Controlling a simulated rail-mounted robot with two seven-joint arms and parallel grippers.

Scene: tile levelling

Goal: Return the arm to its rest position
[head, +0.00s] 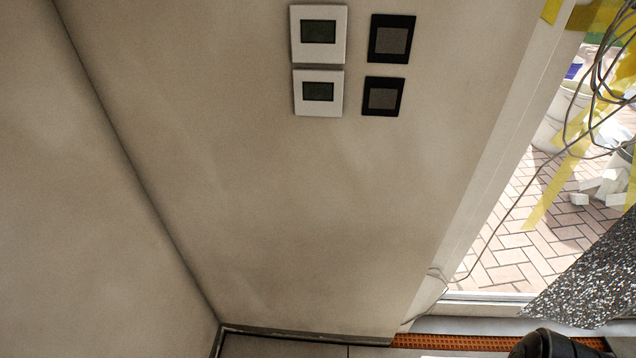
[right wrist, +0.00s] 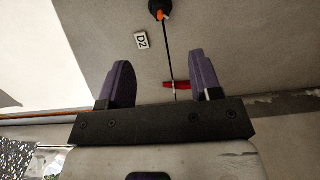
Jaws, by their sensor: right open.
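My right gripper (right wrist: 161,62) shows in the right wrist view with its two purple fingers spread wide apart. Nothing is held between them. Beyond the fingers is a grey tiled floor with a thin dark line running up the picture. A small red piece (right wrist: 178,85) lies at the lower end of this line, seen between the fingers and apart from them. A black round object with an orange part (right wrist: 160,9) is at the line's upper end. A white tag marked D2 (right wrist: 142,41) lies left of the line. My left gripper is not in view.
The head view shows a bare wall with two white switch panels (head: 319,60) and two black ones (head: 387,66). A doorway at right opens onto brick paving (head: 515,225), with hanging cables (head: 598,100) and yellow tape (head: 560,175). An orange strip (head: 450,342) runs along the threshold.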

